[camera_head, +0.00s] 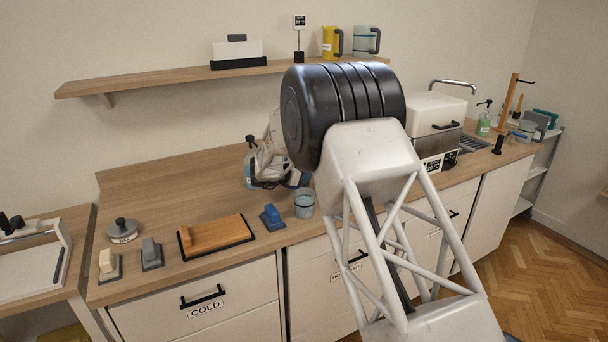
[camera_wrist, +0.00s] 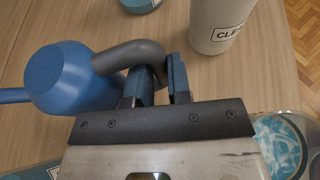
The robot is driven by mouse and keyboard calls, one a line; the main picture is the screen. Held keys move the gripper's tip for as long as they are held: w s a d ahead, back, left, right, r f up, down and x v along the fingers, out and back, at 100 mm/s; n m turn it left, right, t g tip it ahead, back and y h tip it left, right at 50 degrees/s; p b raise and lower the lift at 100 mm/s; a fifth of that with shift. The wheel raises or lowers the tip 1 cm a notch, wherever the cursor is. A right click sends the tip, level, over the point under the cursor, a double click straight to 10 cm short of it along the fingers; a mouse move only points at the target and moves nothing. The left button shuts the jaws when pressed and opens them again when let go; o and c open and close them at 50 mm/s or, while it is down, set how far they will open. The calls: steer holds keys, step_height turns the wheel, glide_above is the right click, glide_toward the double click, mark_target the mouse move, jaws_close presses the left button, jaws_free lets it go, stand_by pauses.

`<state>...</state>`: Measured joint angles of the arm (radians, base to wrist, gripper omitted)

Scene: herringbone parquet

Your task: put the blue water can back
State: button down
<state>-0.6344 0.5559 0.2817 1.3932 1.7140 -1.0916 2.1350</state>
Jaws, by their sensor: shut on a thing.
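The blue water can (camera_wrist: 72,78) shows in the wrist view at the left, with a round blue body, a spout to the left and a grey curved handle. My gripper (camera_wrist: 160,82) is shut on that handle. The can appears over the wooden counter; I cannot tell whether its base touches it. In the head view, my own arm hides most of my gripper (camera_head: 275,165) and the can.
The counter (camera_head: 160,205) holds a wooden board (camera_head: 220,236), a blue block (camera_head: 272,217) and a light blue cup (camera_head: 304,204). In the wrist view, a white labelled container (camera_wrist: 216,25) stands close right of the fingers. A wall shelf (camera_head: 170,80) runs above.

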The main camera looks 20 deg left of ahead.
steer(key=shift+f, duration=0.25)
stand_by(0.7)
steer(key=c, duration=1)
jaws_free()
steer(key=shift+f, duration=0.1)
steer(key=shift+s, duration=0.1)
steer(key=shift+v, duration=3.85)
